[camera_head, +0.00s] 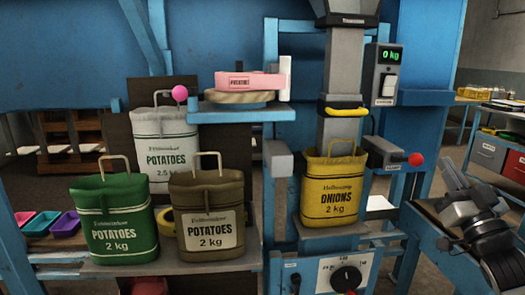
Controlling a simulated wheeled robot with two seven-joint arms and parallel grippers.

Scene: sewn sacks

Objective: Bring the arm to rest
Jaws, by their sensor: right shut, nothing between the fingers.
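My right gripper (452,174) is at the right side of the head view, its fingers shut and pointing up and to the left. Nothing is between the fingers. It is apart from the sacks, to the right of the yellow onions sack (336,190), which stands upright under the chute. My right arm (497,250) comes in from the lower right corner, in front of a blue sloping tray or panel (440,232). My left gripper is not in view.
Green (114,222), brown (207,212) and white (160,140) potato sacks stand on the left shelf. The scale display (391,57) reads 0 kg. A dial box (338,277) sits below.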

